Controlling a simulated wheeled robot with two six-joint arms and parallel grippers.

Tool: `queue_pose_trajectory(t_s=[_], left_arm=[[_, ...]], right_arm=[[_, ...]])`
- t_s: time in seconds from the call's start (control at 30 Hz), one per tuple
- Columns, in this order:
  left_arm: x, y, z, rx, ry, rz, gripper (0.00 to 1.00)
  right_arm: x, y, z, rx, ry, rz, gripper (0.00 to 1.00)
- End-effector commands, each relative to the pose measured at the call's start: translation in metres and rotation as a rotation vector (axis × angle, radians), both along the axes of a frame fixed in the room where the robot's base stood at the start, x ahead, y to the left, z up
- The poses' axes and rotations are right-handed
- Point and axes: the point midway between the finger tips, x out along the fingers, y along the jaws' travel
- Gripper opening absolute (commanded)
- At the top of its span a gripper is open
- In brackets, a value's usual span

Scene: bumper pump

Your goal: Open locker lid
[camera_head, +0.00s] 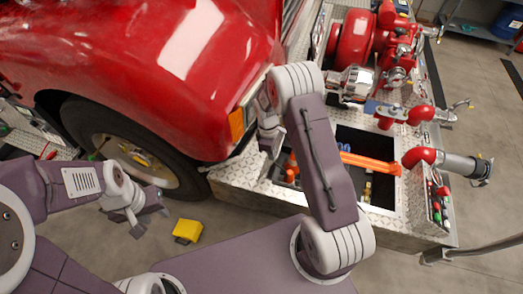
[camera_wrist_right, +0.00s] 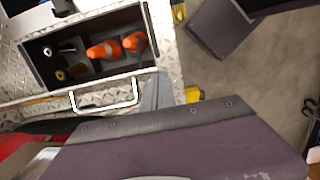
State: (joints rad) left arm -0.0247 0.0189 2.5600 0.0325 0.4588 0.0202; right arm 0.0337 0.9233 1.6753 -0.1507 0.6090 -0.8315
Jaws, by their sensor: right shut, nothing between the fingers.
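The locker in the tread-plate bumper shows a dark open compartment (camera_head: 379,190), partly hidden behind my right arm. In the right wrist view its opening (camera_wrist_right: 42,70) holds orange cones (camera_wrist_right: 103,50). A metal U-shaped handle (camera_wrist_right: 105,107) sits on a tread-plate panel beside the opening; I cannot tell whether this panel is the lid. My right gripper (camera_head: 270,148) is shut and empty above the bumper near the truck's fender. A grey finger shows close to the handle in the right wrist view (camera_wrist_right: 158,92). My left gripper (camera_head: 148,215) looks open and empty, near the front wheel, away from the locker.
The red truck fender (camera_head: 150,70) and wheel (camera_head: 135,150) stand at the left. Red pump fittings (camera_head: 375,50) and a grey hose outlet (camera_head: 462,166) crowd the right side. A yellow block (camera_head: 187,230) lies on the floor. The floor at lower right is mostly clear.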

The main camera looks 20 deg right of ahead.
Motion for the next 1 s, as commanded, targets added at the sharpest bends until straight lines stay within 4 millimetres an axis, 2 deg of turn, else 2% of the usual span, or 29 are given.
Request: queue_pose_trajectory(t_s=[0.1,0.2,0.57,0.67,0.9,1.0], left_arm=[[0.000,0.000,-0.004,0.000,0.000,0.000,0.36],[0.000,0.000,-0.005,0.000,0.000,0.000,0.36],[0.000,0.000,-0.005,0.000,0.000,0.000,0.36],[0.000,0.000,-0.010,0.000,0.000,0.000,0.36],[0.000,0.000,-0.025,0.000,0.000,0.000,0.36],[0.000,0.000,-0.028,0.000,0.000,0.000,0.36]], right_arm=[[-0.012,-0.016,-0.006,-0.001,0.003,-0.003,0.00],[-0.017,-0.021,-0.008,0.000,0.001,-0.001,0.00],[-0.016,-0.022,-0.006,0.000,0.000,0.000,0.00],[-0.014,-0.021,0.003,-0.002,-0.004,0.000,0.00],[-0.011,-0.016,0.056,-0.001,-0.007,0.001,0.00],[-0.010,-0.014,0.072,-0.002,-0.004,0.000,0.00]])
